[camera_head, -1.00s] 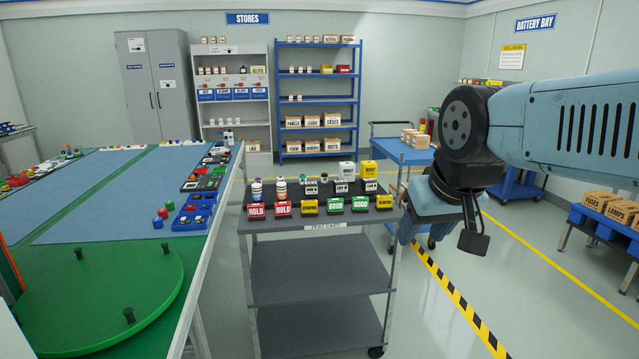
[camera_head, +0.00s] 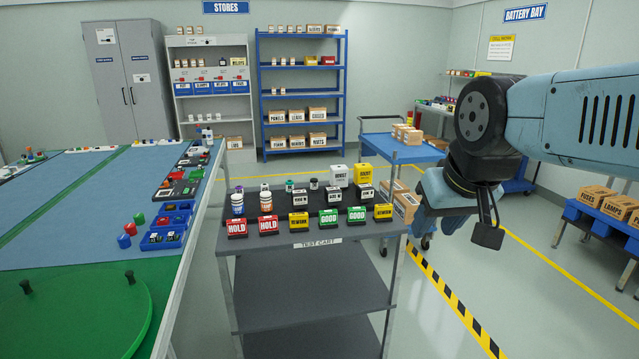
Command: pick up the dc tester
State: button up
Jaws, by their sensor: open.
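I cannot make out which thing is the dc tester; no readable label names it. The test cart (camera_head: 318,243) stands ahead. Its top carries small black-and-white labelled units (camera_head: 300,198), a white box (camera_head: 340,176), a yellow box (camera_head: 364,174) and two bottles (camera_head: 238,203). A front row holds red HOLD, yellow and green GOOD label blocks (camera_head: 329,218). My gripper (camera_head: 455,222) hangs open and empty to the right of the cart, apart from everything on it.
A green-and-blue table (camera_head: 95,215) with a green turntable (camera_head: 75,318) lies left. A blue trolley (camera_head: 405,150) with cartons stands behind the cart at right. Stores shelves (camera_head: 270,100) line the back wall.

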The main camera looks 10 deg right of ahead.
aim_at(314, 182)
jog(key=u, duration=0.15)
jog(key=i, duration=1.35)
jog(key=u, duration=0.55)
